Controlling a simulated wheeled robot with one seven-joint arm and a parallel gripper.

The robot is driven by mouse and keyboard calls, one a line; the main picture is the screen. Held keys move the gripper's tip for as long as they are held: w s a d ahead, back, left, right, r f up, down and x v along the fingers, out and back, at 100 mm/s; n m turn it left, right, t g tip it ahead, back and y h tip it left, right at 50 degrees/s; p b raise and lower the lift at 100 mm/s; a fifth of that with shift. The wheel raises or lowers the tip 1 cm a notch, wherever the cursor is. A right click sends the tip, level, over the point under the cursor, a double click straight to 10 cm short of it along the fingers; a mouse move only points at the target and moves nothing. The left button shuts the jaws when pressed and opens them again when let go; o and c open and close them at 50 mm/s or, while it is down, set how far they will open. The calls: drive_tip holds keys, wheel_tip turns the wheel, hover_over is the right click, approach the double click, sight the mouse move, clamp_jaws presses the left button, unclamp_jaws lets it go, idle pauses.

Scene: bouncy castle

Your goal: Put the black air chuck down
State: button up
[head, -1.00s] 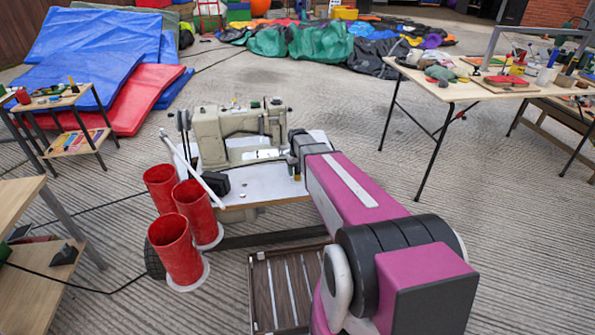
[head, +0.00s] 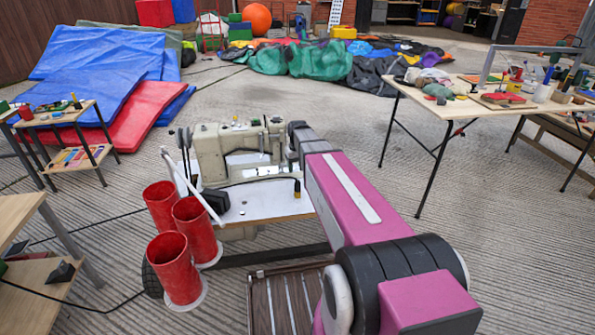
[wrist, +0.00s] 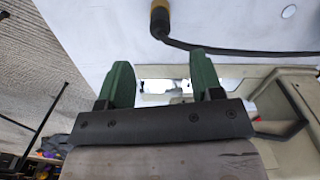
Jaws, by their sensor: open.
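The black air chuck (head: 297,188), a small dark cylinder, is on the white sewing machine table (head: 255,208), near its right edge beside my arm. In the wrist view the chuck (wrist: 160,18), with a brass-coloured band, shows at the top edge, partly cut off, and a black hose runs from it to the right. My gripper (wrist: 161,58) has two green fingers spread wide with nothing between them. It is apart from the chuck. In the head view my arm hides the gripper.
A beige sewing machine (head: 230,150) stands at the table's back, close to my arm's end. A black box (head: 217,201) sits at the table's left. Red cylinders (head: 175,265) stand left of the table. A cluttered work table (head: 430,95) is at right, with open floor between.

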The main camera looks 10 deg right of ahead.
drive_tip(key=shift+o, duration=0.5)
drive_tip(key=s+f+m, duration=0.1)
drive_tip(key=s+f, duration=0.2)
drive_tip(key=s, duration=1.8)
drive_tip(key=shift+s+m, duration=0.4)
drive_tip(key=n, duration=0.9)
approach(297, 186)
drive_tip(key=shift+w+f, duration=0.55)
wheel_tip(297, 186, down, 5)
drive_tip(key=shift+f, duration=0.15)
drive_tip(key=shift+w+d+f, duration=0.1)
drive_tip(key=shift+f, duration=1.25)
drive_tip(key=shift+w+d+f, duration=0.1)
drive_tip(key=shift+f, duration=1.25)
drive_tip(key=c, duration=1.1)
drive_tip(key=shift+r, duration=0.2)
